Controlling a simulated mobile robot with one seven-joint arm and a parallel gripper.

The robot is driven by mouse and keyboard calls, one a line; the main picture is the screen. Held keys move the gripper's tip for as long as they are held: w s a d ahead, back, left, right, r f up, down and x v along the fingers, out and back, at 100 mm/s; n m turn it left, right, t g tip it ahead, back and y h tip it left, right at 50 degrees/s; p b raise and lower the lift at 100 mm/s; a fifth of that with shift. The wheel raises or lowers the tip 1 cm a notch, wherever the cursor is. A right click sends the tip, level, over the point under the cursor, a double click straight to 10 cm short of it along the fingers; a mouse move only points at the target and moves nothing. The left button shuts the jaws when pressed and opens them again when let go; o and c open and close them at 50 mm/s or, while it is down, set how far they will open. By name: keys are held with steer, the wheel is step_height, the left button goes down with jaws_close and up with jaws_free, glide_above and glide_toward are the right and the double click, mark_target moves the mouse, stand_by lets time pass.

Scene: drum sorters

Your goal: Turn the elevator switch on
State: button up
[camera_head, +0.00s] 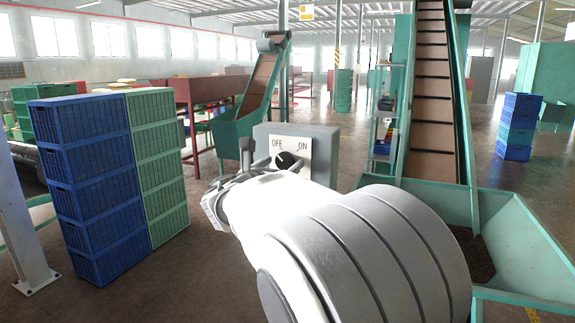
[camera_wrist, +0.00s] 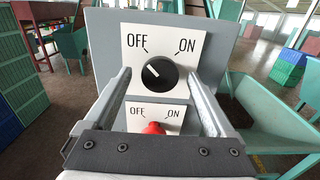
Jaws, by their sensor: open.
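A grey switch box (camera_head: 325,140) stands in front of me with a white OFF/ON plate and a black rotary knob (camera_head: 288,161). In the wrist view the black knob (camera_wrist: 159,74) has its white mark pointing up and left, toward OFF. Below it, a second OFF/ON plate carries a red knob (camera_wrist: 154,129), partly hidden by my gripper's base. My gripper (camera_wrist: 160,85) is open, with one finger on each side of the black knob in the picture. I cannot tell whether either finger touches it. In the head view my arm hides the lower box and most of the gripper.
Stacked blue crates (camera_head: 95,185) and green crates (camera_head: 158,165) stand at the left. A green hopper (camera_head: 530,245) with a tall conveyor (camera_head: 432,90) stands at the right. More blue crates (camera_head: 518,125) stand farther right.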

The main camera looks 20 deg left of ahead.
steer(key=c, duration=1.4)
steer(key=shift+o, duration=0.2)
steer(key=shift+f+m+b, duration=0.15)
steer(key=shift+m+b, duration=0.25)
steer(key=shift+b, duration=0.2)
steer(key=m+b, duration=0.2)
steer(key=b, duration=0.2)
steer(key=shift+f+m, duration=0.2)
steer(key=shift+m, duration=0.2)
steer(key=m+b, duration=0.5)
steer(key=b, duration=0.1)
steer(key=m+b, duration=0.4)
steer(key=m, duration=0.1)
steer(key=shift+b, duration=0.3)
steer(key=m+b, duration=0.3)
steer(key=m, duration=0.1)
steer(key=shift+r, duration=0.25)
steer(key=shift+r+m, duration=0.1)
steer(key=shift+m, duration=0.3)
